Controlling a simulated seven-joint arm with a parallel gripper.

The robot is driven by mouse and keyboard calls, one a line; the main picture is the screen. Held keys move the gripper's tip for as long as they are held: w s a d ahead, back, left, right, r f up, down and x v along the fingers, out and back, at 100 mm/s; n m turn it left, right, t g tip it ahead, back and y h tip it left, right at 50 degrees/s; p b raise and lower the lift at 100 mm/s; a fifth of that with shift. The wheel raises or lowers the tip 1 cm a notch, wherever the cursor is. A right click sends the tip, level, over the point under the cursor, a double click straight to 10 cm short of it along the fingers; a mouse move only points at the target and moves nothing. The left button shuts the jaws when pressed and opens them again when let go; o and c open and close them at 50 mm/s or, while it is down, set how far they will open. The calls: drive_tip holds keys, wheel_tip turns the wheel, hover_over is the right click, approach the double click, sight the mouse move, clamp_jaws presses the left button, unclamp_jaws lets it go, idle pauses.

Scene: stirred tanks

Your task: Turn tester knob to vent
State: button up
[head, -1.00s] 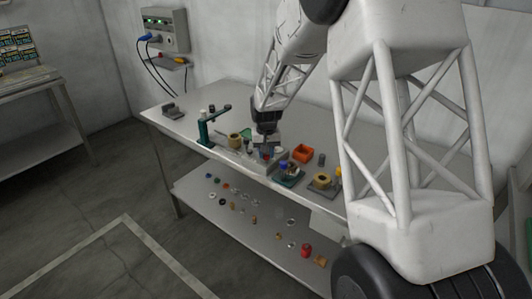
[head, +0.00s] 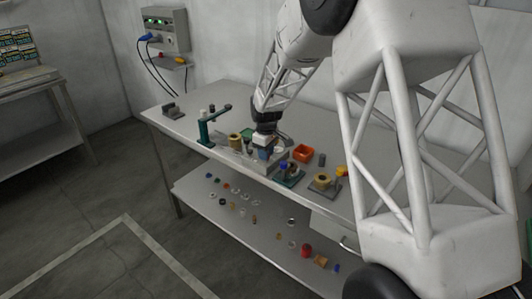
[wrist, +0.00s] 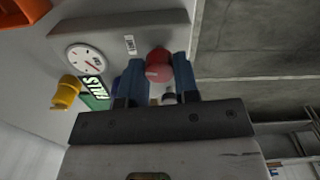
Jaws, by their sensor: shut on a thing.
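The tester is a grey box (wrist: 105,35) with a white round dial gauge (wrist: 85,58) and a small white label (wrist: 130,44) on its face. A red rounded knob (wrist: 158,66) sits between the two blue fingers of my gripper (wrist: 158,78), which is shut on it. Its far side and stem are partly hidden, and I cannot tell its setting. In the head view my gripper (head: 265,152) is low over the bench, at the grey tester (head: 252,165), and covers the knob there.
A yellow fitting (wrist: 67,92) and a green lettered label (wrist: 95,90) are close to the fingers. A green stand (head: 205,130) with an arm is to the left.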

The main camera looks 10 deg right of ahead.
drive_tip(key=shift+n, duration=0.8)
drive_tip(key=o, duration=0.9)
drive_tip(key=shift+r, duration=0.1)
drive_tip(key=shift+r, duration=3.8)
drive_tip(key=shift+s, duration=0.1)
